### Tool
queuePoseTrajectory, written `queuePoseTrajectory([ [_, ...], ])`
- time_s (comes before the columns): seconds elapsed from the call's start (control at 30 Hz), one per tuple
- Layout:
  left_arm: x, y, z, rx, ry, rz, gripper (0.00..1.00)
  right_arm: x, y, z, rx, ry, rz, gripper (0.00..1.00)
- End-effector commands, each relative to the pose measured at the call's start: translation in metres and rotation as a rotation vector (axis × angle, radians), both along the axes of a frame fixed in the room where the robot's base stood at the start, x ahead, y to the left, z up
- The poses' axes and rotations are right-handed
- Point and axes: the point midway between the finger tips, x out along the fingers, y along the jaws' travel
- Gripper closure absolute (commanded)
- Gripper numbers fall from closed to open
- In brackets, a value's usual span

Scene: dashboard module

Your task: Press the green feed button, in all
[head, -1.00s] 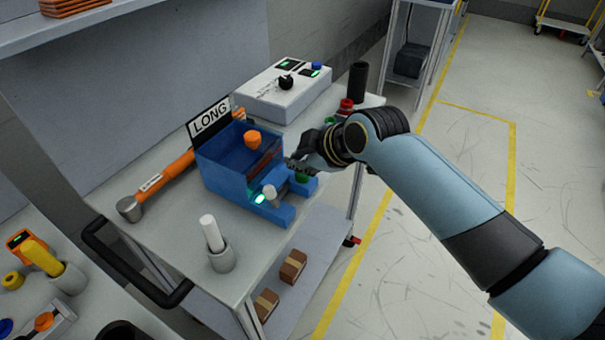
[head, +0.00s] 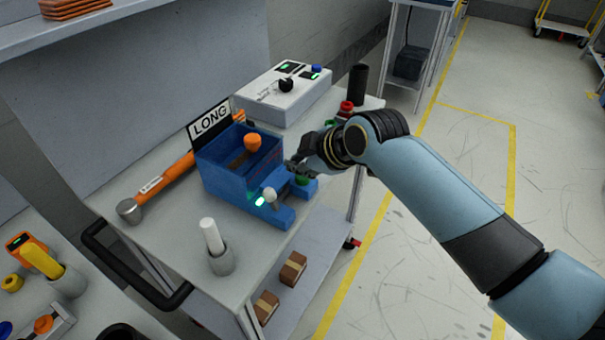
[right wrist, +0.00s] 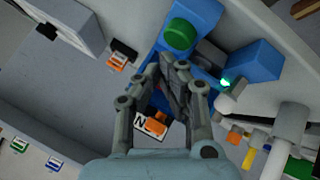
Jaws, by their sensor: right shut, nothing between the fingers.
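The green feed button (head: 301,180) sits on the right end of the blue feeder (head: 225,181), which bears a LONG sign (head: 210,121). In the right wrist view, the round green button (right wrist: 179,35) shows just past the fingertips. My right gripper (head: 294,166) is shut and empty, above and just behind the button in the head view. In the right wrist view, its fingertips (right wrist: 173,68) are close together over the feeder, short of the button. I cannot tell the height gap. My left gripper is not in view.
A white control box (head: 288,98) with a black knob stands behind the feeder. A red button (head: 346,107) and a black cylinder (head: 358,82) stand near the cart's right edge. An orange-handled hammer (head: 165,180) and a white peg in a grey holder (head: 220,263) lie left and front.

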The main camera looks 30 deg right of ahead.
Motion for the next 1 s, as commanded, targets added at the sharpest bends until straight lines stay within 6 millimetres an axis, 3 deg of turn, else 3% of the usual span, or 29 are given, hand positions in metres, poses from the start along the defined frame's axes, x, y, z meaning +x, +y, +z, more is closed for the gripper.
queuePoseTrajectory([
  [1.0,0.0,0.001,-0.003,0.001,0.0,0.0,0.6,0.0,0.0,-0.011,0.0,0.0,0.0,1.0],
])
